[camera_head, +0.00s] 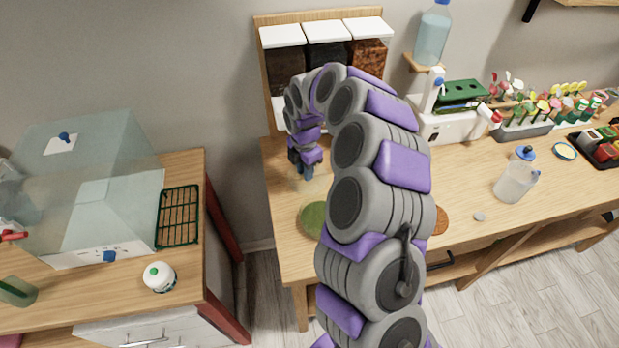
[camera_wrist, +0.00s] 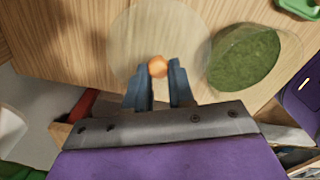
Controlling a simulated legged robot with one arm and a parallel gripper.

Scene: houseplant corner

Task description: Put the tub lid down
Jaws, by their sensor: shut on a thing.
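The tub lid (camera_wrist: 135,38) is a clear round disc with an orange knob (camera_wrist: 157,66), seen in the wrist view. My gripper (camera_wrist: 158,72) is shut on that knob, with one dark finger on each side. The lid is over the bare wooden bench top; I cannot tell whether it touches the wood. A clear round tub (camera_wrist: 245,58) with green contents stands just right of the lid, uncovered. In the head view my gripper (camera_head: 302,170) points down over the bench's left end, and the tub (camera_head: 313,218) is partly hidden by my arm. The lid is hardly visible there.
The bench (camera_head: 290,262) has its left edge close to the tub. Dispensers (camera_head: 325,55) with white lids stand behind my gripper. A clear jug (camera_head: 516,176) and a plant rack (camera_head: 525,125) are to the right. A gap separates the bench from the left table (camera_head: 185,285).

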